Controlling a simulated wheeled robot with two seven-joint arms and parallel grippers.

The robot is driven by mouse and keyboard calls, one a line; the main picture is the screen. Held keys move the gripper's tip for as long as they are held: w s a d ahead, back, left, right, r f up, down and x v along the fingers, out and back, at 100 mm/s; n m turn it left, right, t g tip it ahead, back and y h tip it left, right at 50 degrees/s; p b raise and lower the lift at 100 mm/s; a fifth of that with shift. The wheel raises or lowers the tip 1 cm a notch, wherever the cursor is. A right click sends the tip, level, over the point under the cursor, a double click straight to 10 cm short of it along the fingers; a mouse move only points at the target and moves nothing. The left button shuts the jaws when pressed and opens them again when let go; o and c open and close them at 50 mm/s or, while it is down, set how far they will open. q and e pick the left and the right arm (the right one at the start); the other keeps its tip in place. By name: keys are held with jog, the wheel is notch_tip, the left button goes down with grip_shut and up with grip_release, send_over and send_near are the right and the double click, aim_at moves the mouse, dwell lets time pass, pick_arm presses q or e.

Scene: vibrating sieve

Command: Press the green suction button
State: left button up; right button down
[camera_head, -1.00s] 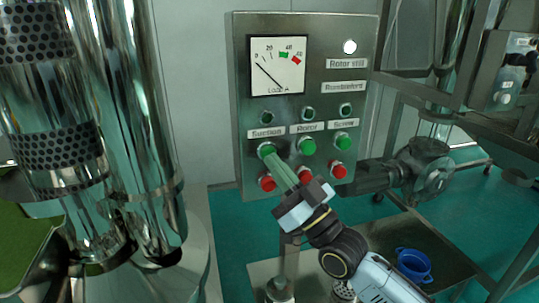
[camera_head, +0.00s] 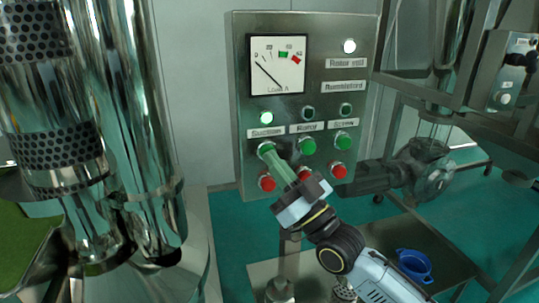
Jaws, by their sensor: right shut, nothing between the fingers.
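A steel control panel (camera_head: 352,104) faces me with three columns labelled Suction, Rotor and Screw. The green suction button (camera_head: 266,148) is at the left of the green row, below the Suction label (camera_head: 266,132). My right gripper (camera_head: 270,153) reaches up from the lower right. Its fingers are shut and empty, and their tips are at the suction button, partly covering it. They look to be touching it. My left gripper is not in view.
The green rotor button (camera_head: 307,146) and green screw button (camera_head: 342,141) sit to the right. Red buttons (camera_head: 267,183) lie below. A load gauge (camera_head: 278,64) is above. Shiny steel cylinders (camera_head: 150,120) stand at left.

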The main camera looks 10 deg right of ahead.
jog(key=shift+s, duration=0.15)
jog(key=shift+s+p, duration=0.55)
jog(key=shift+s, duration=0.2)
jog(key=s+p, duration=0.2)
jog(key=s, duration=0.3)
jog(key=shift+d, duration=0.1)
dwell(1.2)
